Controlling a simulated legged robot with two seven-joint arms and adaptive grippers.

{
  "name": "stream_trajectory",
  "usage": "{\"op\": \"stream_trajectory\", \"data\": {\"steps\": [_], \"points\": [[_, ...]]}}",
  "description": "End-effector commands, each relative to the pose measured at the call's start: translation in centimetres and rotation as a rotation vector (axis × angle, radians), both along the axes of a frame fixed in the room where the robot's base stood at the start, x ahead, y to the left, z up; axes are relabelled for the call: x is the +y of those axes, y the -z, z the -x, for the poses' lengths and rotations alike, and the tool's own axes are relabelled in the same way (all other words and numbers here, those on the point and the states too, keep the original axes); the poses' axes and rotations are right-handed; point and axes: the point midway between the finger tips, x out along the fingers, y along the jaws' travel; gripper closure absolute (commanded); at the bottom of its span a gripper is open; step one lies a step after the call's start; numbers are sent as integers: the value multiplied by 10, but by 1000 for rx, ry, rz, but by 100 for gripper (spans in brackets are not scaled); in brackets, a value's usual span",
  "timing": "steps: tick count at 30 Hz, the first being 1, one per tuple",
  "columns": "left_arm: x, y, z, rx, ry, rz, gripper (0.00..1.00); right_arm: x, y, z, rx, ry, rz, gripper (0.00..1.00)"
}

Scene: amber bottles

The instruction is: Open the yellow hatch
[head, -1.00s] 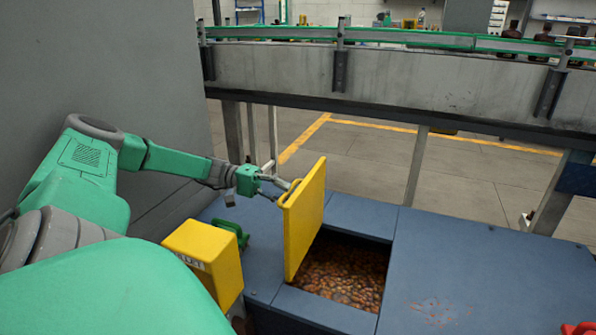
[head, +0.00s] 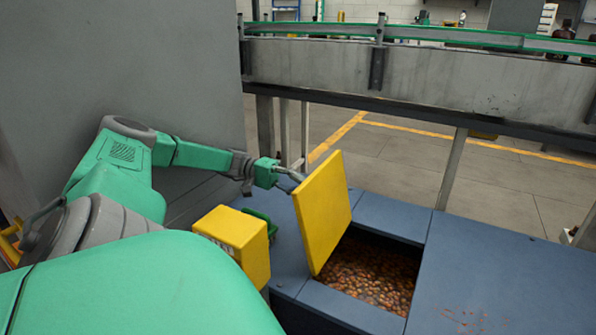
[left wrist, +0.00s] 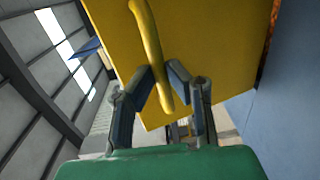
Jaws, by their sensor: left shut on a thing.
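The yellow hatch (head: 322,212) stands raised and tilted beside a square opening (head: 368,274) in the blue surface. The opening is filled with small brown-orange pieces. My left gripper (head: 289,182) is at the hatch's far upper left side. In the left wrist view my left gripper (left wrist: 160,88) is shut on the hatch's curved yellow handle (left wrist: 152,50), and the hatch panel (left wrist: 205,45) fills the view behind it. In the head view the handle is mostly hidden behind the panel. My right gripper is not in view.
A yellow box (head: 236,243) and a green bracket (head: 262,222) stand left of the hatch. The blue surface (head: 500,270) right of the opening is mostly clear. A conveyor (head: 420,80) runs across the back, and a grey wall (head: 120,70) stands at left.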

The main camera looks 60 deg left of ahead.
Motion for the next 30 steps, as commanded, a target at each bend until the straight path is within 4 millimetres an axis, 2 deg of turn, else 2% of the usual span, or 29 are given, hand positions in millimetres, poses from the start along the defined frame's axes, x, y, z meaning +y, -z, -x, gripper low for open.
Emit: {"op": "stream_trajectory", "data": {"steps": [1, 2, 3, 30], "points": [[-2, 15, 6, 31, 4, -17, 100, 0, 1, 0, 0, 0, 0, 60], [-2, 15, 6, 30, 4, -16, 81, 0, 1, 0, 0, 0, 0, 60], [-2, 15, 6, 31, 5, -17, 68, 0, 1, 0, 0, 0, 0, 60], [-5, 5, 2, 18, 4, -14, 68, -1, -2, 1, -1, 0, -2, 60]]}}
